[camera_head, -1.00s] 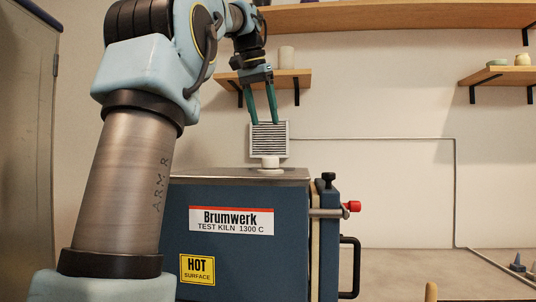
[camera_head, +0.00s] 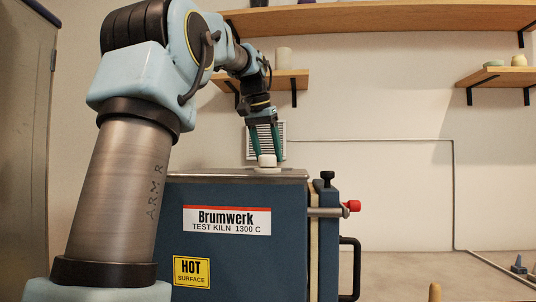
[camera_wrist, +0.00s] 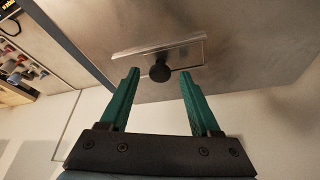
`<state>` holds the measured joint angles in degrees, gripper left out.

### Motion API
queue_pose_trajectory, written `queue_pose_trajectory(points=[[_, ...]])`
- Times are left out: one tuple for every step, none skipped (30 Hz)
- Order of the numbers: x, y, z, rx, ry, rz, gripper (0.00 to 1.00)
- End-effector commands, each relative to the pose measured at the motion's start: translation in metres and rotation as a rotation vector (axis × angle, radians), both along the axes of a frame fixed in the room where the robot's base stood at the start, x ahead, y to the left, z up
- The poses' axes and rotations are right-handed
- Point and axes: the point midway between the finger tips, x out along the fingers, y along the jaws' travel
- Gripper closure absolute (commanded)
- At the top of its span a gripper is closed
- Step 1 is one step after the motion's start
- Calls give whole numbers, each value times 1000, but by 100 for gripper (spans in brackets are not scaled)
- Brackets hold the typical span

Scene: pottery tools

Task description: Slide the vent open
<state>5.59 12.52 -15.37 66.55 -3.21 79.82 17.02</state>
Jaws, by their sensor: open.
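The blue kiln (camera_head: 240,245) has a flat metal top. A small pale knob (camera_head: 267,160) on a low base stands on that top. In the wrist view, a thin metal plate (camera_wrist: 187,50) lies on the kiln top with a round knob (camera_wrist: 160,73) that looks dark there. My gripper (camera_head: 266,153) points down with its green fingers open, tips close about the pale knob. In the wrist view, my gripper (camera_wrist: 160,75) has the knob lined up between its fingertips. Whether either finger touches it cannot be told. Nothing is held.
A red-tipped latch (camera_head: 352,206), a black knob (camera_head: 327,177) and a black door handle (camera_head: 352,268) are at the kiln's right side. A slatted wall grille (camera_head: 281,140) is behind the gripper. Shelves (camera_head: 390,20) hang above. The bench right of the kiln is mostly clear.

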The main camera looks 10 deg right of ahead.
Motion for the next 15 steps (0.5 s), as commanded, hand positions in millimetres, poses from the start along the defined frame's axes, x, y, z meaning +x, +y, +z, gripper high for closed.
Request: queue_pose_trajectory(points=[[0, 0, -1, 0, 0, 0, 36], [0, 0, -1, 0, 0, 0, 36], [0, 0, -1, 0, 0, 0, 36], [0, 0, -1, 0, 0, 0, 36], [0, 0, -1, 0, 0, 0, 36], [0, 0, -1, 0, 0, 0, 36], [0, 0, 0, 0, 0, 0, 36], [0, 0, 0, 0, 0, 0, 40], [0, 0, 0, 0, 0, 0, 44], [0, 0, 0, 0, 0, 0, 48], [0, 0, 0, 0, 0, 0, 51], [0, 0, 0, 0, 0, 1, 56], [0, 0, 0, 0, 0, 1, 59], [0, 0, 0, 0, 0, 1, 62], [0, 0, 0, 0, 0, 1, 67]])
